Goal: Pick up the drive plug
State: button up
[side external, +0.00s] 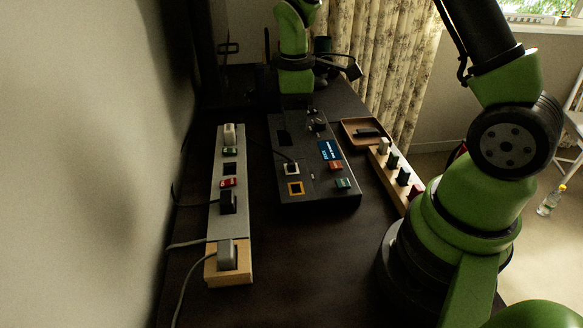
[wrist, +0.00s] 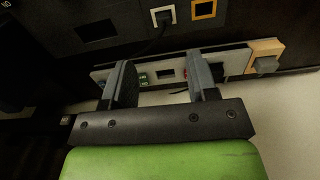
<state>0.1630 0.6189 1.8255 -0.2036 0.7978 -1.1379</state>
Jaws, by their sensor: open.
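No plug carries a label I can read as the drive plug, so I cannot tell which it is. On the grey strip (side external: 214,187) stand a pale plug (side external: 229,134) at the far end, a black plug (side external: 228,203) near the middle and a grey plug (side external: 227,255) in the wooden block at the near end. The grey plug also shows in the wrist view (wrist: 265,65). A black corded plug (side external: 291,168) sits in the white-framed socket of the black panel. My gripper (wrist: 163,63) is open and empty, with the strip beyond its fingers. Its fingers are not clear in the side view.
The black panel (side external: 330,197) has a blue display (side external: 330,150), coloured blocks and an orange-framed socket (side external: 296,188). On the right are a wooden rack (side external: 378,165) of several plugs and a brown tray (side external: 350,124). Cables run along the wall side. The near tabletop is clear.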

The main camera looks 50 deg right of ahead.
send_over(291, 162)
jog(key=f, duration=0.5)
jog(key=shift+d+f, duration=0.15)
jog(key=shift+d, duration=0.2)
jog(key=f, duration=0.5)
jog(key=shift+a+f, duration=0.1)
jog(key=shift+a, duration=0.2)
grip_shut()
